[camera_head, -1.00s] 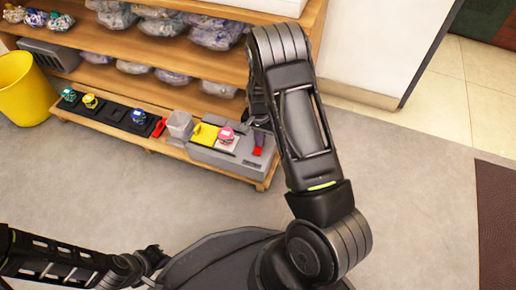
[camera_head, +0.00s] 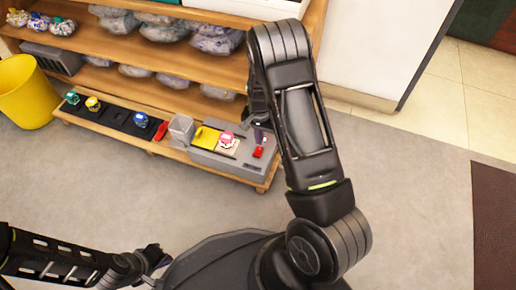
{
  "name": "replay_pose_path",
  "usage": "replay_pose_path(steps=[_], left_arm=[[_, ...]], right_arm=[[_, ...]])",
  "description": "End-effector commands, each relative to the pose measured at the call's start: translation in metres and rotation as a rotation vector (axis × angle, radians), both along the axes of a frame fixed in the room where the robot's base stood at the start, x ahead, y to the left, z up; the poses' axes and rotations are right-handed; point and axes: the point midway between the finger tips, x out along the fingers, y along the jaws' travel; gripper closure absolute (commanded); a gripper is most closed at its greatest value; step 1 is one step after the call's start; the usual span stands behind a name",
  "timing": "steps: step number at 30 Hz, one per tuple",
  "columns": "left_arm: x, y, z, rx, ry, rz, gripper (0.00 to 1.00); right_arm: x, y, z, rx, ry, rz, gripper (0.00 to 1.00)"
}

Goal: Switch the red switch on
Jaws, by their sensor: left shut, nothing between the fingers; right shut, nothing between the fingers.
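The red switch (camera_head: 258,152) sits on the right part of a grey box-like device (camera_head: 222,161) on the lowest shelf. It is small, and I cannot tell its on or off position. My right gripper (camera_head: 260,136) is shut and empty just above and behind the switch in the picture, partly hidden by my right arm. I see a small gap between its tips and the switch, but cannot tell the true distance. My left gripper (camera_head: 158,257) is shut and empty low over the floor at the bottom left, far from the switch.
On the same shelf stand a clear container (camera_head: 181,130), a yellow piece (camera_head: 206,138), a pink-topped item (camera_head: 226,139) and a black strip with coloured items (camera_head: 118,117). A yellow bin (camera_head: 27,92) stands at left. Bagged goods fill the shelves above. Floor in front is clear.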

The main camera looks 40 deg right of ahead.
Motion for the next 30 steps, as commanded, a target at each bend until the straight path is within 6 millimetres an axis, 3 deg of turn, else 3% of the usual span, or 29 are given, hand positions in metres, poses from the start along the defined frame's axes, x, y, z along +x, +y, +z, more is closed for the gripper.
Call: replay_pose_path(steps=[10,30], left_arm=[[0.000,0.000,0.026,0.000,0.000,0.000,1.00],[-0.002,0.000,0.026,0.001,0.003,-0.002,1.00]], right_arm=[[0.000,0.000,0.031,0.000,0.000,0.000,1.00],[0.000,0.000,0.031,0.000,0.000,0.000,1.00]])
